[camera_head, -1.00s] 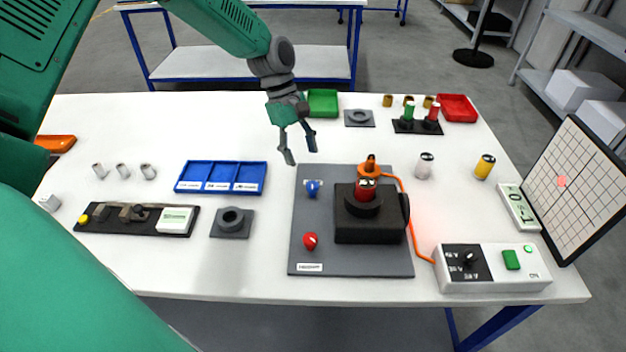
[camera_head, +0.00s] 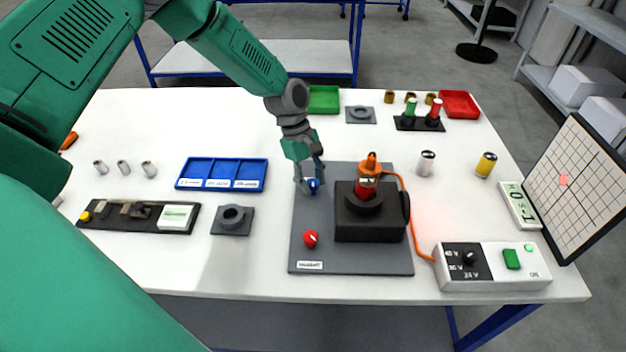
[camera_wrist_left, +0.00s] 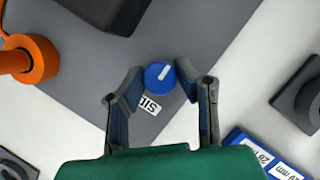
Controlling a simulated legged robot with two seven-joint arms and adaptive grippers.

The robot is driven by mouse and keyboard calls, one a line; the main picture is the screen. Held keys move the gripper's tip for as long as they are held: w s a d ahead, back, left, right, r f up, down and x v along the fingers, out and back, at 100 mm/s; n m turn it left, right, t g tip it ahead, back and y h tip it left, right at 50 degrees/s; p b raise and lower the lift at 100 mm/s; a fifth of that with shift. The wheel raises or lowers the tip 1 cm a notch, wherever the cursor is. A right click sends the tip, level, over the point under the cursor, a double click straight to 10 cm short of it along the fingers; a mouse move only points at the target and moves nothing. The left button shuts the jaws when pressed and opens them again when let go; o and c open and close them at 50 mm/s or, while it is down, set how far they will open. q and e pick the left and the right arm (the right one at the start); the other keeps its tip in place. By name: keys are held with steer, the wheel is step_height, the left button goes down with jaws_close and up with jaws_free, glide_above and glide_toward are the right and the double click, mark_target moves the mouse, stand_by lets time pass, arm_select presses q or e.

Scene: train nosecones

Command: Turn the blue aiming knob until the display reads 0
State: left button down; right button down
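The blue aiming knob (camera_head: 313,187) stands on the dark grey plate (camera_head: 350,262), left of the black block (camera_head: 368,222). My left gripper (camera_head: 310,186) is lowered over it. In the left wrist view the blue knob (camera_wrist_left: 160,75) sits between the two spread fingertips of the left gripper (camera_wrist_left: 160,82). The fingers are very close to its sides; contact is not clear. A white pointer mark shows on the knob. The display (camera_head: 519,206) at the right shows small tilted digits that I cannot read surely. My right gripper is not in view.
A red knob (camera_head: 311,239) is in front on the same plate. An orange cable (camera_head: 408,215) runs to the power box (camera_head: 495,268). The gridded screen (camera_head: 575,190) shows a reddish patch. A blue tray (camera_head: 222,174) lies to the left.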

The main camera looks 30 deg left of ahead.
arm_select(q)
steer(key=shift+w+m, duration=0.1)
steer(key=shift+m, duration=0.2)
steer(key=m+g, duration=0.1)
steer(key=m, duration=0.1)
steer(key=m+y, duration=0.1)
steer(key=m, duration=0.1)
steer(key=shift+w+g+b, duration=0.1)
steer(key=shift+g+b, duration=0.3)
steer(key=shift+m+g+y, duration=0.4)
steer(key=shift+m+y, duration=0.1)
steer(key=shift+m, duration=1.6)
steer(key=shift+r, duration=0.1)
steer(key=c, duration=1.2)
jaws_free()
steer(key=v, duration=1.1)
steer(key=shift+w+a+r, duration=0.15)
steer(key=shift+w+r, duration=0.15)
